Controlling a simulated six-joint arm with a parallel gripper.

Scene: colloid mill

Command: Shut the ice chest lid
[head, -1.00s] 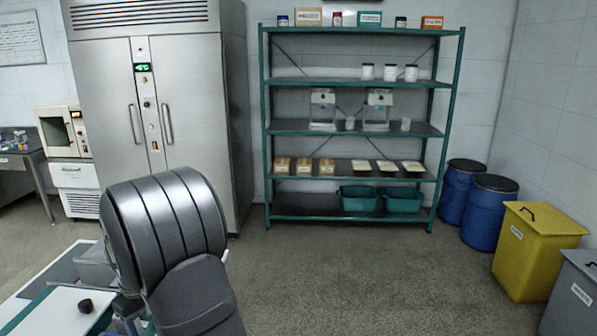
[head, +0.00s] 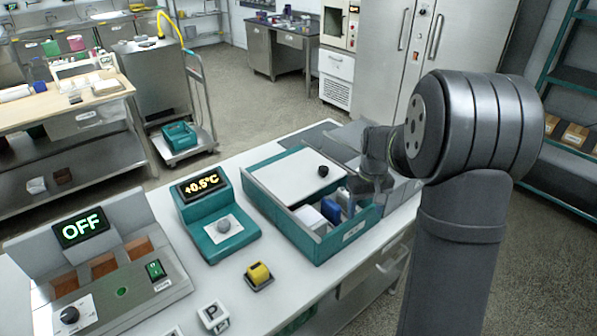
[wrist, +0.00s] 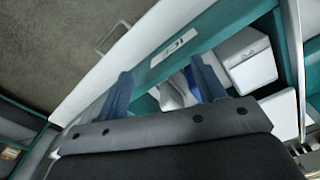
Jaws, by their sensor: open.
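The ice chest (head: 325,245) is a teal box on the white bench. Its white lid (head: 285,172), with a black knob (head: 323,170), covers the back part, leaving an opening along the front. A white box (head: 308,217) and blue items show inside that opening. My gripper (wrist: 163,88) is open, its two blue fingers apart and seemingly empty. In the head view it hangs at the chest's right end, partly hidden by my arm. In the wrist view the fingers are over the chest's labelled front wall (wrist: 195,40), with white boxes (wrist: 246,60) beyond. Contact cannot be told.
Left of the chest stand a teal unit (head: 218,225) reading +0.5°C, a yellow-topped button (head: 258,275) and a grey machine (head: 115,265) showing OFF. A cart (head: 185,140) and a wooden-topped table (head: 60,105) stand behind.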

